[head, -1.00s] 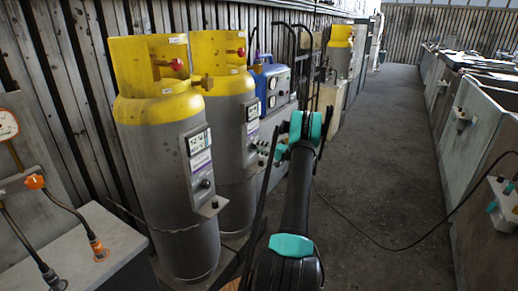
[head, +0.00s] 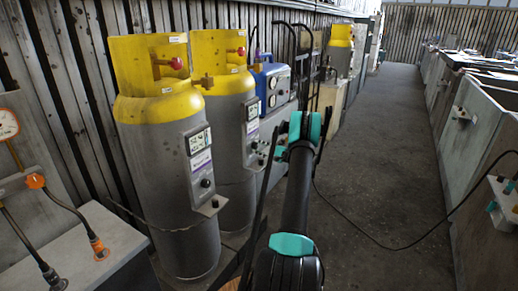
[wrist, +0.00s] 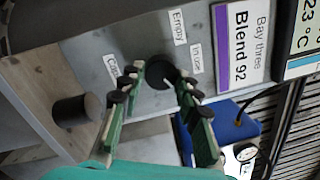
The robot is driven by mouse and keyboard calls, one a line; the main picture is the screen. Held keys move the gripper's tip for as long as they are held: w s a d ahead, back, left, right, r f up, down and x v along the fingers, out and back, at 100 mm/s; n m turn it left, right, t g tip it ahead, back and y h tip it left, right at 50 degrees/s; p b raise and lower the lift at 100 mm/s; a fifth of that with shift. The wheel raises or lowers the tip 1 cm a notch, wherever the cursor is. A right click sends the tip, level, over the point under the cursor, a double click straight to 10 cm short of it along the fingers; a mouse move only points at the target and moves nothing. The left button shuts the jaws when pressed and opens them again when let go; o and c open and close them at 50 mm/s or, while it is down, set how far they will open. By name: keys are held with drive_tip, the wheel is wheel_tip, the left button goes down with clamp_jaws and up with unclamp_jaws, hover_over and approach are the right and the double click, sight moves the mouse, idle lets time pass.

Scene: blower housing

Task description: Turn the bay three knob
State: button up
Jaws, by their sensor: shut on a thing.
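In the wrist view, the bay three panel (wrist: 100,60) is a grey plate, turned on its side, with a purple-edged label (wrist: 238,45) reading "Bay three Blend 92". The dark round knob (wrist: 158,70) sits between small labels reading "Empty", "In use" and one partly hidden by a finger. My gripper (wrist: 152,90) has its green fingers with dark pads on either side of the knob, shut on it. A pale mark shows at the knob's lower edge. In the head view my arm hides most of the gripper, and I cannot read the bay labels there.
Two grey cylinders with yellow tops (head: 160,95) stand along the left wall. A blue unit with gauges (head: 270,85) is behind them. A dark peg (wrist: 78,110) juts near the panel. The aisle floor (head: 370,150) is open, crossed by a cable.

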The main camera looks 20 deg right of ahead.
idle(0.4)
drive_tip(key=o, duration=1.2)
drive_tip(key=shift+c, duration=0.2)
drive_tip(key=shift+d, duration=0.1)
drive_tip(key=v, duration=1.2)
drive_tip(key=shift+f, duration=0.1)
